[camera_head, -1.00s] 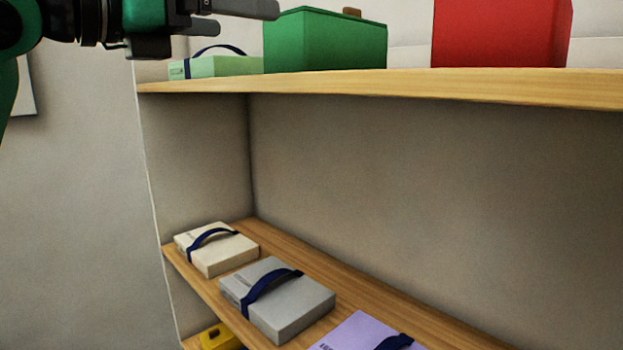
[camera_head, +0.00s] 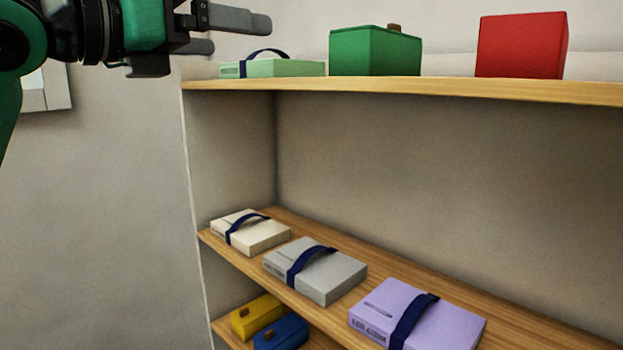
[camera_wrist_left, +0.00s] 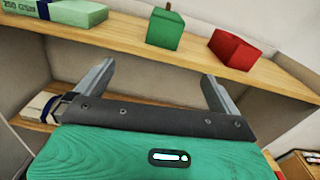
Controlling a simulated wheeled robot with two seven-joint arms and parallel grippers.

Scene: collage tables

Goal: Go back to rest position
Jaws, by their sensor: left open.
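My left gripper (camera_head: 235,33) is at the upper left in the head view, its arm coming in from the left edge. In the left wrist view its two fingers (camera_wrist_left: 158,88) stand wide apart with nothing between them. It is in front of the shelf unit (camera_head: 430,88), apart from the boxes on the top board. My right gripper is in neither view.
The top board holds a pale green case (camera_head: 285,68), a green box (camera_head: 375,52) and a red box (camera_head: 522,46). Below lie cream (camera_head: 262,236), grey (camera_head: 330,276) and lilac (camera_head: 450,325) strapped cases. Yellow (camera_head: 258,312) and blue (camera_head: 282,334) boxes sit lowest.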

